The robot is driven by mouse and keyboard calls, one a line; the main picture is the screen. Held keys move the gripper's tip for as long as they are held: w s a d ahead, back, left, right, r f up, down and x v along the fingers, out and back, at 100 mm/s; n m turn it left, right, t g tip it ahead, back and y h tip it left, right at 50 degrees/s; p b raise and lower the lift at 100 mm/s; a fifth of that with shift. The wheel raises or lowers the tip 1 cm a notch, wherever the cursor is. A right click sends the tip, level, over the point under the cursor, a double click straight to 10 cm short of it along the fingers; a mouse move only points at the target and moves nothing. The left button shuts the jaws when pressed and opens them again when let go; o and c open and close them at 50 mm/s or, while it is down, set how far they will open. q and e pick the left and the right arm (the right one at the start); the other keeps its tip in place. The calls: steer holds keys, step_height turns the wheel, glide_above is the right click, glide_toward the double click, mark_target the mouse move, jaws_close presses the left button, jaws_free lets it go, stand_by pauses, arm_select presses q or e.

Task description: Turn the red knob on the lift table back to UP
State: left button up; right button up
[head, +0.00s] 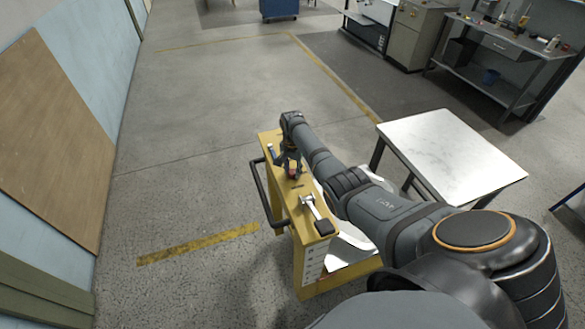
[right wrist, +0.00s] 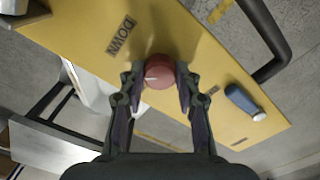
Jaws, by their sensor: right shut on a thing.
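The red knob (right wrist: 158,72) sits on the yellow top of the lift table (right wrist: 215,65), with a pale pointer mark on its left side in the right wrist view. In the head view the right gripper (head: 291,167) points down at the table top and mostly hides the knob. My left gripper is not in view.
A white-topped table (head: 452,150) stands to the right. Open floor (head: 200,120) lies to the left.

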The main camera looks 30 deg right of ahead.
mark_target(293, 172)
steer(key=n+p, duration=0.1)
steer(key=n, duration=0.4)
steer(key=shift+r+n, duration=0.1)
steer(key=shift+n, duration=0.2)
steer(key=n, duration=0.4)
steer(key=shift+n, duration=0.3)
steer(key=o, duration=1.2)
steer(key=shift+c, duration=0.2)
step_height(293, 172, up, 12)
